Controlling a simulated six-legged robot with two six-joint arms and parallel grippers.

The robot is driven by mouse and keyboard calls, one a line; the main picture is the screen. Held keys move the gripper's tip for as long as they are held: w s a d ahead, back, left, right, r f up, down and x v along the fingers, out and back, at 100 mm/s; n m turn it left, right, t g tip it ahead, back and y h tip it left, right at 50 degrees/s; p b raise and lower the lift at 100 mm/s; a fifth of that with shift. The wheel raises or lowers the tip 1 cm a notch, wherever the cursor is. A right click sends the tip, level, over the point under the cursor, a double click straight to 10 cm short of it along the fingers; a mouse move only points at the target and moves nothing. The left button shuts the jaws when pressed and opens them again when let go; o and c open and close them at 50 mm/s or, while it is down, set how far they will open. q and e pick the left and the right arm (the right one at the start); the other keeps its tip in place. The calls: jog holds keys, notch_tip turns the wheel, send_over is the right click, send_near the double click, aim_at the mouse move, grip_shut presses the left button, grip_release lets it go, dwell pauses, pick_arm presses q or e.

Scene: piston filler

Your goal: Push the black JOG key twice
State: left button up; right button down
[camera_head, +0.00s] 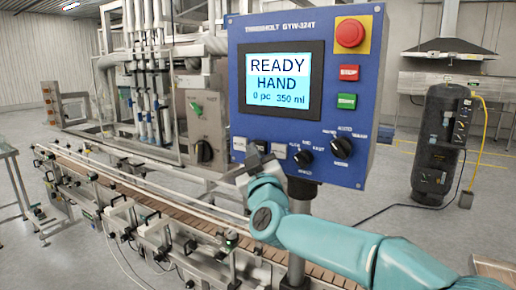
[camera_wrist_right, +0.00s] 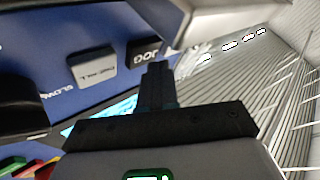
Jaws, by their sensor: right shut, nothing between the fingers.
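The black JOG key (camera_wrist_right: 146,50) shows in the right wrist view, on the blue control panel (camera_wrist_right: 105,25). In the head view the dark key (camera_head: 260,146) sits low on the panel (camera_head: 236,100), between two pale keys, partly behind my gripper. My right gripper (camera_head: 254,162) is shut and empty, just in front of the lower key row. In the wrist view its closed fingertips (camera_wrist_right: 156,68) lie close to the JOG key; I cannot tell whether they touch. The screen (camera_head: 280,80) reads READY HAND, 0 pc 350 ml. My left gripper is not in view.
A pale key (camera_wrist_right: 92,67) is beside the JOG key. Two black knobs (camera_head: 341,147) are right of the keys. A red mushroom button (camera_head: 350,33), a red STOP key (camera_head: 349,73) and a green START key (camera_head: 347,101) are above. A conveyor (camera_head: 165,219) runs below.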

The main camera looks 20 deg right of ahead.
jog(key=shift+w+d, duration=0.35)
jog(key=shift+d, duration=0.05)
dwell(0.8)
dwell(0.3)
jog(key=shift+s+a, duration=0.55)
jog(key=shift+a, duration=0.1)
jog(key=s+a, duration=0.1)
jog(key=a, duration=0.1)
jog(key=s+a, duration=0.2)
dwell(0.4)
dwell(2.3)
